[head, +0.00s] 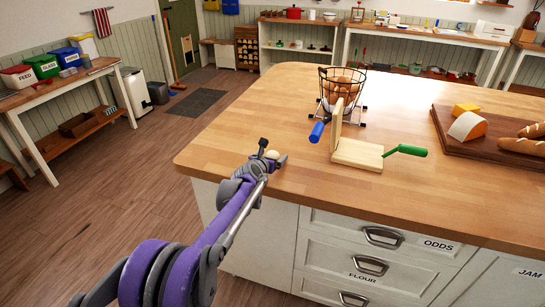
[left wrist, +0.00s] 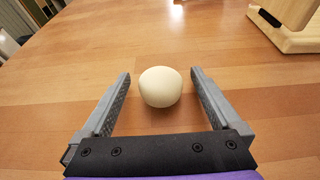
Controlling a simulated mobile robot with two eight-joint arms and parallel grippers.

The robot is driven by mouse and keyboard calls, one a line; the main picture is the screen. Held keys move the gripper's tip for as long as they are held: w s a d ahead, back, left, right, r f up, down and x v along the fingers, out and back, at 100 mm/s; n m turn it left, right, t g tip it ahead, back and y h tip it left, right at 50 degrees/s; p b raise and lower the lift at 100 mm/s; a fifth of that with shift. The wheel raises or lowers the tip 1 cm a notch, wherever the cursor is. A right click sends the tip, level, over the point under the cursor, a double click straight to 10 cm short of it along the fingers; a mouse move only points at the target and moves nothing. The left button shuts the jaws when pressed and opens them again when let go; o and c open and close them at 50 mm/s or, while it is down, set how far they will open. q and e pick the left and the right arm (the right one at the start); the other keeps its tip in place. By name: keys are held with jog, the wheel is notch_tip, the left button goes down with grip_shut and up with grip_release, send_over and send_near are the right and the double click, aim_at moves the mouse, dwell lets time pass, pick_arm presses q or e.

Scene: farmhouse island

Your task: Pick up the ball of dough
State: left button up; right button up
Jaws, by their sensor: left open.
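The ball of dough (left wrist: 160,87) is pale cream and rounded, resting on the wooden island top. In the head view the dough (head: 272,155) shows small near the island's left front edge, partly hidden by my gripper. My left gripper (head: 271,154) is low over the island top at that edge. In the left wrist view my left gripper (left wrist: 160,88) is open, with one finger on each side of the dough. Gaps show between the dough and both fingers. My right gripper is not in view.
A wooden press with blue and green handles (head: 357,153) stands right of the gripper; its base (left wrist: 292,38) shows in the wrist view. Behind it is a wire basket of eggs (head: 341,86). A dark board (head: 453,145) holds bread and cheese. The island's left part is clear.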

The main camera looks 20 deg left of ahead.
pick_arm(q)
jog(key=c, duration=1.4)
jog(key=shift+r, duration=0.1)
jog(key=shift+c, duration=0.2)
notch_tip(320, 180, up, 10)
